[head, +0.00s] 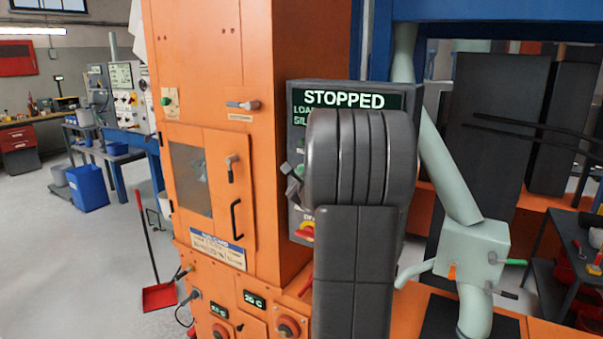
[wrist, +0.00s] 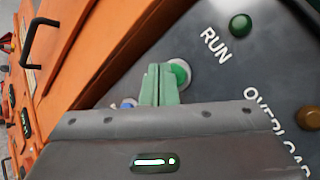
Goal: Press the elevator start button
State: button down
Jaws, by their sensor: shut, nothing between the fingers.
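The grey control panel (head: 297,215) stands on the orange elevator casing, and its display (head: 345,99) reads STOPPED. In the wrist view a green round button (wrist: 181,71) in a pale metal ring sits on the panel. My gripper (wrist: 158,70) is shut and empty, its two pale green fingers side by side. Its tips overlap the button's left part; I cannot tell whether they touch it. The button's label is not readable. In the head view my gripper (head: 291,180) is at the panel's left side, and my dark arm hides much of the panel.
In the wrist view a dark green RUN lamp (wrist: 240,25) and an amber OVERLOAD lamp (wrist: 309,117) sit near the button. A blue part (wrist: 129,103) shows beside my fingers. The orange casing (head: 208,60) with its door handle (head: 236,219) is to the left.

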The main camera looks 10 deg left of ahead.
jog(key=shift+w+d, duration=0.2)
jog(key=shift+w, duration=0.3)
dwell(0.7)
jog(key=shift+s, duration=0.1)
jog(key=shift+s+a+b, duration=0.25)
jog(key=shift+s+b, duration=0.35)
jog(key=shift+s, duration=0.05)
jog(key=shift+s, duration=0.1)
jog(key=s+b, duration=0.1)
jog(key=s+a, duration=0.1)
jog(key=s, duration=0.1)
jog(key=s+b, duration=0.1)
jog(key=shift+s+a+b, duration=0.3)
jog(key=shift+a+b, duration=0.05)
jog(key=shift+a, duration=0.05)
jog(key=shift+w, duration=0.15)
dwell(0.5)
